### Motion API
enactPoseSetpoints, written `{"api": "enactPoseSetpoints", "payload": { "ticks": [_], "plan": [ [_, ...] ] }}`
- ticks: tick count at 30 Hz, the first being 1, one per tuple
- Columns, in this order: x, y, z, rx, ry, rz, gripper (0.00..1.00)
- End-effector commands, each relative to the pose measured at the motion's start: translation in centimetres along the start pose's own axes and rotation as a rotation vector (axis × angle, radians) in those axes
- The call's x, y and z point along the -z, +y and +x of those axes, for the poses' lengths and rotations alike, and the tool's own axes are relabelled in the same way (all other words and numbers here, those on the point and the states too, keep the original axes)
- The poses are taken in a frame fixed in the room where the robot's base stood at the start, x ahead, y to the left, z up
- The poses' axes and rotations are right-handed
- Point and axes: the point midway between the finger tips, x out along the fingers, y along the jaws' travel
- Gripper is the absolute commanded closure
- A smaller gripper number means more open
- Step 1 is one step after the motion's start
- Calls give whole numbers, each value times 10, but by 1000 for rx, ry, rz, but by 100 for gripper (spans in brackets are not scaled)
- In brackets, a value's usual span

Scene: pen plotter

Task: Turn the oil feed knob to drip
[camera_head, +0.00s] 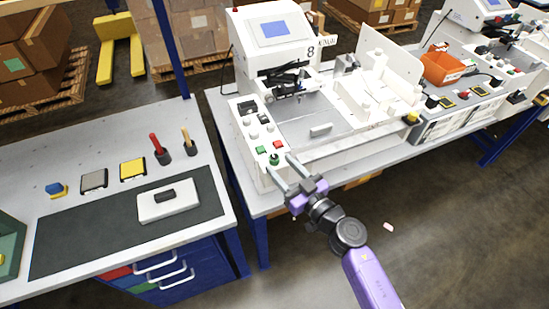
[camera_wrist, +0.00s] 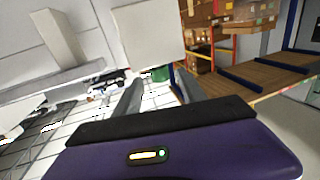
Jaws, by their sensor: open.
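The machine (camera_head: 270,40), white with a blue screen and the number 8, stands on a bench. Its control panel (camera_head: 256,137) at the front left carries several buttons and knobs, including a green button (camera_head: 260,150), a red button (camera_head: 277,144) and a small dark green knob (camera_head: 274,159) at the near corner. I cannot read which one is the oil feed knob. My gripper (camera_head: 279,162) is open, its fingertips close to the dark green knob, apart from each other. I cannot tell whether they touch it. In the wrist view both grey fingers (camera_wrist: 160,78) are spread, with nothing clearly held.
A side bench (camera_head: 90,180) on the left holds a dark mat (camera_head: 90,235), a white block (camera_head: 168,203) and red and yellow handled tools (camera_head: 158,147). A second machine with an orange bin (camera_head: 442,67) stands right. Open floor (camera_head: 450,220) lies in front.

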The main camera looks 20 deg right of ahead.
Motion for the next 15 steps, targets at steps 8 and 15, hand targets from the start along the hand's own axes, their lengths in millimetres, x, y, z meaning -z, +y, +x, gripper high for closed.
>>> {"api": "enactPoseSetpoints", "payload": {
  "ticks": [8,15],
  "plan": [
    [0,0,33,-1,1,1,52],
    [0,0,39,0,-1,-1,52]
  ]
}}
